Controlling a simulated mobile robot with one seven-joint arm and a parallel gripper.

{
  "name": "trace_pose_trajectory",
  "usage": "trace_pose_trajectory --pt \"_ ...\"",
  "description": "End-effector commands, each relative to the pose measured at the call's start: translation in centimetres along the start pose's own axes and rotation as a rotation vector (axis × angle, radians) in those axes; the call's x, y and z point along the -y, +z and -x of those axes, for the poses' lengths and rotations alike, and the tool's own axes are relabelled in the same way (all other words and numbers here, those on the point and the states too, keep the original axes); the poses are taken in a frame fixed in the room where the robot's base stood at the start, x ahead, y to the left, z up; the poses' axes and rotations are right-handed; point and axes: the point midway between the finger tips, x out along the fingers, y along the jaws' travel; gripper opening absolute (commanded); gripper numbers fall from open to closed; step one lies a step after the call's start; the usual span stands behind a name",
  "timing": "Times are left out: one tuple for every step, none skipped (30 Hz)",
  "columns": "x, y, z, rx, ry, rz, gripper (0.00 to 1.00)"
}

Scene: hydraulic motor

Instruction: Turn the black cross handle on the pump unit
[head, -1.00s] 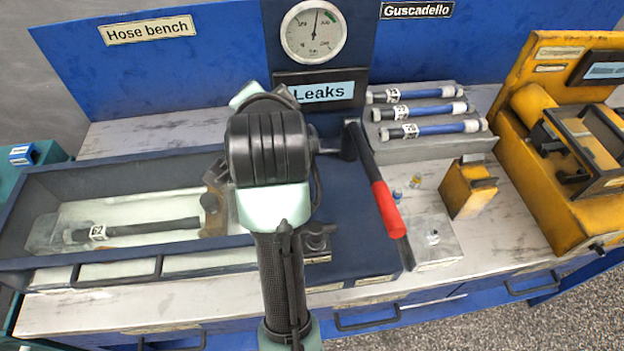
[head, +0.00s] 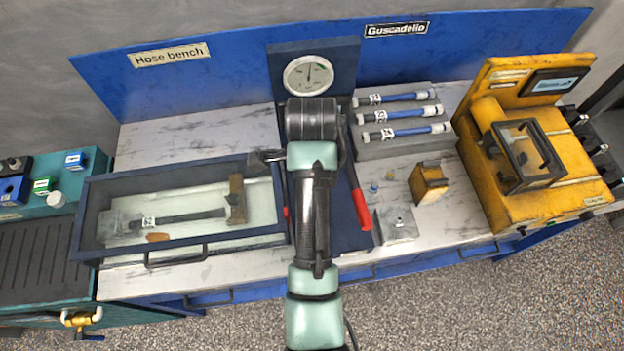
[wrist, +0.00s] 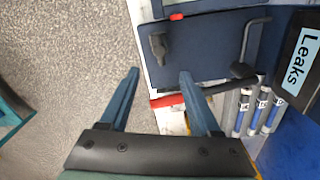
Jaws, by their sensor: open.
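The pump unit is a dark blue block (head: 348,238) at the middle of the bench, mostly behind my arm in the head view. It also shows in the wrist view (wrist: 205,48). A black handle (wrist: 160,46) stands on it there; its cross shape is hard to make out. My arm hides this handle in the head view. My gripper (wrist: 158,73) is open and empty in the wrist view. Its two blue fingers point toward the pump unit, with the handle beyond the gap between their tips. I cannot tell how far off it is.
A red-gripped lever (head: 361,209) stands right of my arm; it crosses behind the right finger in the wrist view (wrist: 168,100). A tank (head: 100,205) holds a hose at left. A hose rack (head: 385,147) and a yellow machine (head: 545,190) stand at right. Grey floor is clear in front.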

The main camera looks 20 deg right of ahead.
Motion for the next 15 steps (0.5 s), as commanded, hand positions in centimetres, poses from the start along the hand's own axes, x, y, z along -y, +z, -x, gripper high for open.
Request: trace_pose_trajectory --pt "-0.1 -0.1 -0.3 -0.001 0.006 -0.004 0.64" --pt "-0.1 -0.1 -0.5 -0.001 0.007 -0.005 0.64" --pt "-0.1 -0.1 -0.9 -0.002 0.006 -0.005 0.64" --pt "-0.1 -0.1 -1.2 -0.001 0.006 -0.004 0.64" --pt "-0.1 -0.1 -1.6 -0.002 0.005 -0.004 0.64" --pt "-0.1 -0.1 -2.1 -0.002 0.005 -0.003 0.64" --pt "-0.1 -0.1 -2.5 -0.002 0.004 -0.003 0.64" --pt "-0.1 -0.1 -2.9 -0.002 0.004 -0.003 0.64" --pt "-0.1 -0.1 -3.5 -0.002 0.004 -0.002 0.64" --pt "-0.1 -0.1 -3.9 -0.002 0.004 -0.002 0.64" --pt "-0.1 -0.1 -4.3 -0.001 0.003 -0.002 0.64" --pt "-0.1 -0.1 -4.8 -0.001 0.003 -0.002 0.64" --pt "-0.1 -0.1 -5.2 -0.001 0.003 -0.002 0.64" --pt "-0.1 -0.1 -5.6 -0.001 0.003 -0.002 0.64" --pt "-0.1 -0.1 -6.1 -0.001 0.003 -0.002 0.64"
